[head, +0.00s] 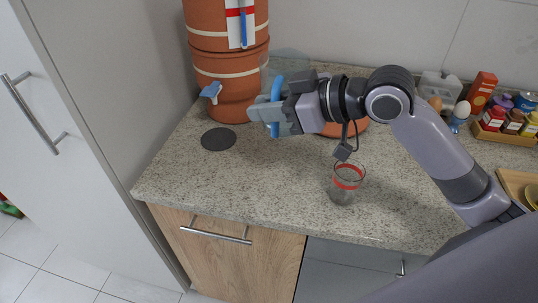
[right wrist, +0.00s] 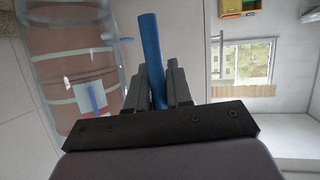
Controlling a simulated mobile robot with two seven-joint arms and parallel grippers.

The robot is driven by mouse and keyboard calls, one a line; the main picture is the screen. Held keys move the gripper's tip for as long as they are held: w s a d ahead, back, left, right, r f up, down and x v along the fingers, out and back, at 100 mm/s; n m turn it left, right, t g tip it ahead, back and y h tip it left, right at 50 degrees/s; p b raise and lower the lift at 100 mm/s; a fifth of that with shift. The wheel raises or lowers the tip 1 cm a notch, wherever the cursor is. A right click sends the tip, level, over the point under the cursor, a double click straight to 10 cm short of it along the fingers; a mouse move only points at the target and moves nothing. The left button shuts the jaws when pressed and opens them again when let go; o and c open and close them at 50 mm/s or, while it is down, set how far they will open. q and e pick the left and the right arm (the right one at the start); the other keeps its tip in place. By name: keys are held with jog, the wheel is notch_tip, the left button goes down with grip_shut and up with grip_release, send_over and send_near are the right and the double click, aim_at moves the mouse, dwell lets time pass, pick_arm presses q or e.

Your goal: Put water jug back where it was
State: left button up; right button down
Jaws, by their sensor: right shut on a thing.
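My right gripper (head: 270,112) is shut on the blue handle (head: 277,92) of the water jug. The jug's clear body (head: 288,66) shows faintly behind the gripper, in front of the wall; much of it is hidden or hard to make out. In the right wrist view the blue handle (right wrist: 151,55) stands between the fingers (right wrist: 156,88), and the clear jug wall (right wrist: 112,50) is to their left. The jug is held beside the clay water filter (head: 228,60), to its right. A dark round mat (head: 218,139) lies bare on the counter below the filter's blue tap (head: 211,91). My left gripper is out of view.
A clear glass with red bands (head: 346,184) stands on the counter (head: 270,185) near its front edge. A terracotta-coloured round thing (head: 350,128) is partly hidden behind my right wrist. Spice jars (head: 504,120), a red box (head: 481,90) and an egg cup (head: 460,115) are at the right. Front-left counter is clear.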

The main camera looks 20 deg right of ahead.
notch_tip(320, 180, down, 11)
jog(key=shift+r+b, duration=0.15)
jog(key=shift+b, duration=0.2)
jog(key=shift+f, duration=0.2)
jog(key=c, duration=1)
grip_release()
jog(key=shift+b+v, duration=0.9)
jog(key=shift+v, duration=5.15)
